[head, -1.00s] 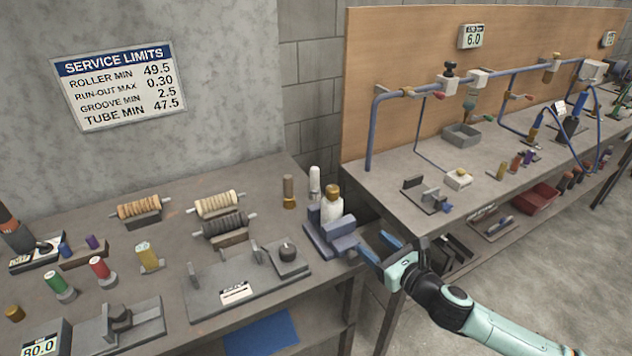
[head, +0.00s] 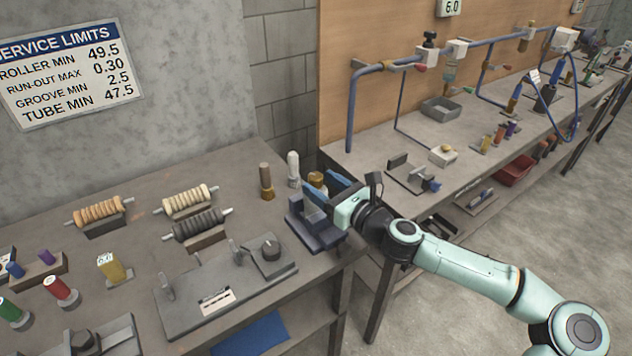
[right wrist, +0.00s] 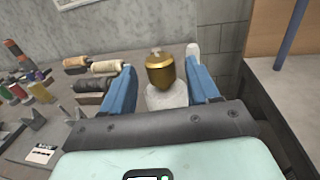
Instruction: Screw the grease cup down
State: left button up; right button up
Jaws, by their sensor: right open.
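The grease cup has a brass cap (head: 317,179) and stands at the right end of the left bench, mostly hidden by my right gripper in the head view. In the right wrist view its brass cap (right wrist: 160,72) sits upright on a pale white body (right wrist: 166,98). A dark blue-grey vise (head: 309,220) is around its base. My right gripper (head: 322,182) is open, its blue fingers on either side of the cup. In the right wrist view a gap shows between the cap and each finger. My left gripper is not in view.
A brown-and-brass cylinder (head: 266,180) and a white bottle (head: 293,168) stand close left of the vise. A grey fixture plate (head: 190,318) and several wound rollers lie further left. A second bench (head: 375,150) with blue pipework is at right, across a gap.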

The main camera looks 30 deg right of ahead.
jog(key=shift+x, duration=1.35)
jog(key=c, duration=1)
jog(key=shift+o, duration=0.2)
jog(key=shift+m+h, duration=0.3)
jog(key=shift+h, duration=0.1)
